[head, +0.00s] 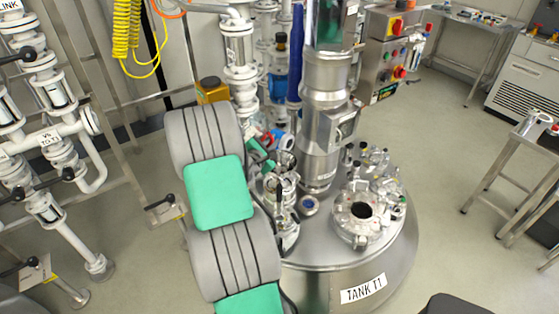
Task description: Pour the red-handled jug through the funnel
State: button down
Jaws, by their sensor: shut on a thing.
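My arm reaches over the left side of the tank, and my gripper (268,142) is small in the picture, partly hidden behind my own arm's last links. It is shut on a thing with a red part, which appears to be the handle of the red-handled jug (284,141). The jug's body and tilt cannot be made out clearly among the metal fittings. I cannot pick out the funnel for certain. A round port (362,210) with a dark opening is on the tank top, to the right of my gripper.
The steel tank T1 (345,268) carries a thick vertical column (322,110) and several fittings and valves. White pipework (62,150) stands at the left. A control box (390,60) is behind the tank. A metal vessel (531,123) stands on a side table at the right. Floor is open between.

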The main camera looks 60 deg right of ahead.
jog(key=shift+r+m, duration=0.1)
jog(key=shift+m, duration=0.2)
jog(key=shift+w+f+y+b, duration=0.15)
jog(key=shift+f+y+b, duration=0.15)
jog(key=shift+f, duration=0.2)
jog(key=r+m+p, duration=0.1)
jog(key=w+r+m+t+p, duration=0.1)
jog(key=r+m+t+p, duration=0.1)
jog(key=shift+w+a+m+y, duration=0.25)
jog(key=shift+a+m+y, duration=0.05)
jog(key=shift+a+y, duration=0.1)
jog(key=shift+m, duration=0.7)
jog(key=shift+s+d+f+b, duration=0.1)
jog(key=shift+s+f+b, duration=0.05)
jog(key=shift+f+b, duration=0.85)
jog(key=shift+s+d+f+b, duration=0.1)
jog(key=shift+f+b, duration=0.65)
jog(key=shift+f, duration=0.4)
jog(key=shift+w+f+t, duration=0.1)
jog(key=shift+t, duration=0.2)
jog(key=shift+a, duration=0.1)
jog(key=shift+w, duration=0.15)
